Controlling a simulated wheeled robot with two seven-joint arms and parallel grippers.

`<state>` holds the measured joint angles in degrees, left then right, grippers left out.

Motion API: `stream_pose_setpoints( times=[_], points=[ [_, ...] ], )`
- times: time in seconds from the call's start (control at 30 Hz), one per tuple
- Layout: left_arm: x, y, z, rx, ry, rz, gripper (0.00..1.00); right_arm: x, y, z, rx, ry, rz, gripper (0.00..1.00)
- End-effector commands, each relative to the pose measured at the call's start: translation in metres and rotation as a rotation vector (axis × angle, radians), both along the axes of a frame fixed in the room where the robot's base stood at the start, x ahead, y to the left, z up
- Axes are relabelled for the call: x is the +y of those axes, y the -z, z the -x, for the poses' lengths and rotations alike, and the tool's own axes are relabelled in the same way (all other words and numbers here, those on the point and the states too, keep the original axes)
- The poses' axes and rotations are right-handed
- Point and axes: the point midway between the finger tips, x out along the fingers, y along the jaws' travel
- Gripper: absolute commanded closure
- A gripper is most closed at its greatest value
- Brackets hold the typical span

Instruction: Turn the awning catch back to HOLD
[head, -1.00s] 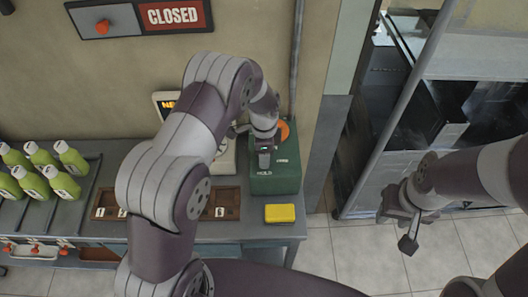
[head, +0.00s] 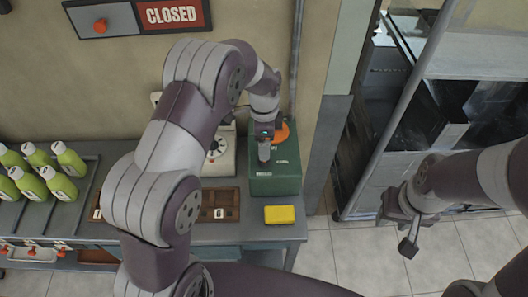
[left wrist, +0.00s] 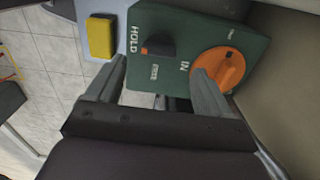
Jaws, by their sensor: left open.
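A green box (head: 278,183) stands at the right end of the counter. In the left wrist view its face (left wrist: 205,28) carries a black catch knob (left wrist: 160,43) with an orange mark at the end nearest the HOLD label (left wrist: 134,40). The IN label (left wrist: 185,66) and a round orange knob (left wrist: 220,70) are to its right. My left gripper (left wrist: 158,68) is open and empty over the box, its fingertips apart from the black knob. In the head view my left gripper (head: 264,150) hides that knob. My right gripper (head: 403,218) hangs far right; its jaws are unclear.
A yellow block (head: 279,214) lies in front of the box. A pale dial device (head: 220,153) stands left of it, beside a wooden tray (head: 230,196). Several green bottles (head: 40,175) stand far left. A CLOSED sign (head: 172,15) hangs on the wall.

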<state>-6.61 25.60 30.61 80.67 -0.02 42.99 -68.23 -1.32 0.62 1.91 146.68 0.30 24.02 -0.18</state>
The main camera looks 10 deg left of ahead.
Motion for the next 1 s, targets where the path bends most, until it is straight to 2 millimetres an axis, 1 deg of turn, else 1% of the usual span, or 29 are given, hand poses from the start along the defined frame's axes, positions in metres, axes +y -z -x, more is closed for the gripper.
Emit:
stream_pose_setpoints(
  times=[0.03,0.1,0.2,0.33,0.47,0.87,0.97,1.0],
  points=[
    [0.0,-0.011,-0.001,-0.005,0.0,0.001,0.19,0.0,0.006,0.0,0.0,0.0,0.0,0.61],
    [0.0,-0.029,-0.001,-0.005,0.0,0.001,0.19,0.0,0.009,0.0,0.0,0.0,0.0,0.61],
    [0.0,-0.049,-0.001,-0.003,0.001,0.0,0.19,0.0,0.011,0.0,0.0,0.0,0.0,0.61],
    [0.0,-0.063,0.0,-0.001,0.001,0.0,0.19,0.0,0.012,0.0,0.0,0.0,0.0,0.61],
    [0.0,-0.067,0.0,0.0,0.001,0.0,0.19,0.0,0.012,0.0,0.0,0.0,0.0,0.61],
    [0.0,-0.066,0.0,0.0,-0.008,0.0,0.19,0.0,0.012,0.0,0.0,0.0,0.0,0.61],
    [-0.001,-0.066,-0.005,-0.024,-0.118,0.004,0.19,0.0,0.012,0.0,0.0,0.0,0.0,0.61],
    [-0.001,-0.06,-0.002,-0.03,-0.207,0.007,0.19,0.0,0.012,0.0,0.0,0.0,0.0,0.61]
  ],
)
